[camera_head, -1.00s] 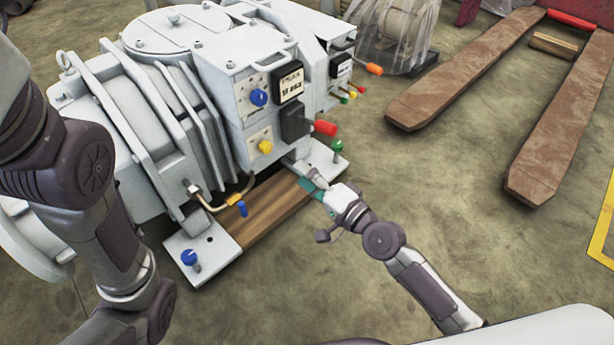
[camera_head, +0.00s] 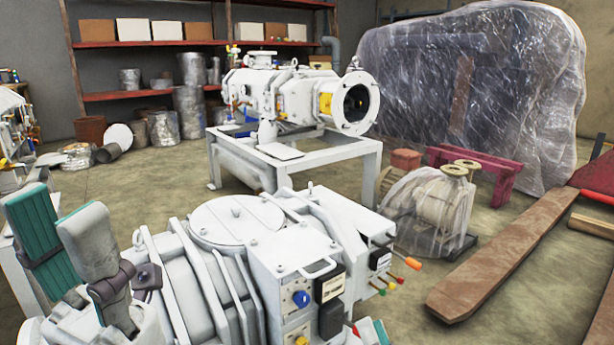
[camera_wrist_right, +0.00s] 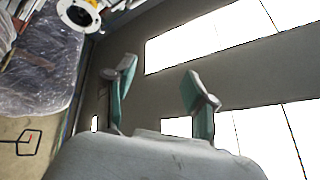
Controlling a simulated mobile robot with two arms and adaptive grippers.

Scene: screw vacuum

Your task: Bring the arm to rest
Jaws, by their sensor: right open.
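The white screw vacuum pump (camera_head: 225,270) stands in the near middle of the head view, with its lower part cut off by the frame. My left gripper (camera_head: 58,212) is raised at the left, beside the pump, with its fingers apart and nothing between them. My right gripper (camera_head: 370,332) shows only as teal finger tips at the bottom edge, by the pump's right front side. In the right wrist view its two fingers (camera_wrist_right: 160,85) stand wide apart with nothing between them.
A second white pump (camera_head: 290,95) stands on a metal frame behind. A plastic-wrapped small machine (camera_head: 430,210) and brown forks (camera_head: 500,260) lie to the right. A large wrapped block (camera_head: 490,80) stands at the back. Bright windows fill much of the right wrist view.

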